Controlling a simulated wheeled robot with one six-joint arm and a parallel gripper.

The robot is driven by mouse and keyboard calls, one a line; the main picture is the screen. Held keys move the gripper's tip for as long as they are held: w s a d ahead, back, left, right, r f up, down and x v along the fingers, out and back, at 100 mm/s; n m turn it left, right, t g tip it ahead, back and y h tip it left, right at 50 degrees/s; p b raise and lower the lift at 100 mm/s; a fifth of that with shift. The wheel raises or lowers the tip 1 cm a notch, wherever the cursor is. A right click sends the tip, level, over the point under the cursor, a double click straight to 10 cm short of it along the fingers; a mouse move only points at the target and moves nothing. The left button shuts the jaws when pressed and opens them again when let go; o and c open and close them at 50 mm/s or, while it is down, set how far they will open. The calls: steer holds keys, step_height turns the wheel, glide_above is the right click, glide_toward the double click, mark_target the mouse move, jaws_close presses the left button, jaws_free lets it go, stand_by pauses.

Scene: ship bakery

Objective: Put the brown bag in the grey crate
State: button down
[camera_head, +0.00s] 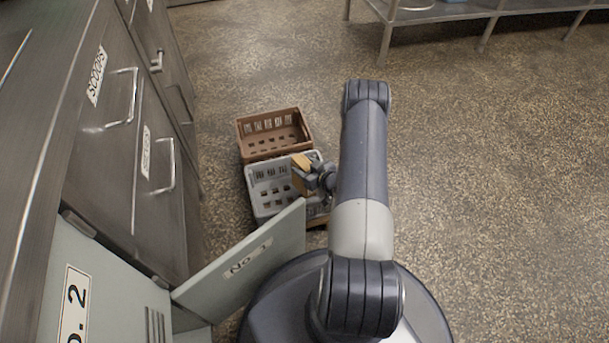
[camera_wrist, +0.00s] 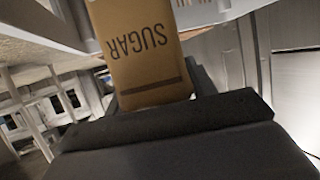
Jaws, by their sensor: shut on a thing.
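The brown bag (camera_wrist: 143,55), printed SUGAR, is held in my gripper in the wrist view, where the lettering appears upside down. In the head view the bag (camera_head: 301,172) is a small tan shape over the right part of the grey crate (camera_head: 262,217). My gripper (camera_head: 314,177) is shut on the bag. The grey crate is on the floor, open at the top, with slotted walls. The bag and gripper hide part of its right side, and the door hides some of its front. I cannot tell how high the bag is above the crate floor.
A brown crate (camera_head: 272,133) stands directly behind the grey one. Steel drawers (camera_head: 118,110) line the left. A metal table (camera_head: 450,14) stands at the back right; the floor (camera_head: 490,180) at right is clear.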

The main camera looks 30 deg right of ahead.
steer(key=shift+f+b, duration=0.55)
steer(key=shift+f, duration=1.2)
steer(key=shift+f, duration=0.1)
steer(key=c, duration=0.6)
jaws_free()
steer(key=p+v, duration=0.3)
steer(key=v, duration=0.9)
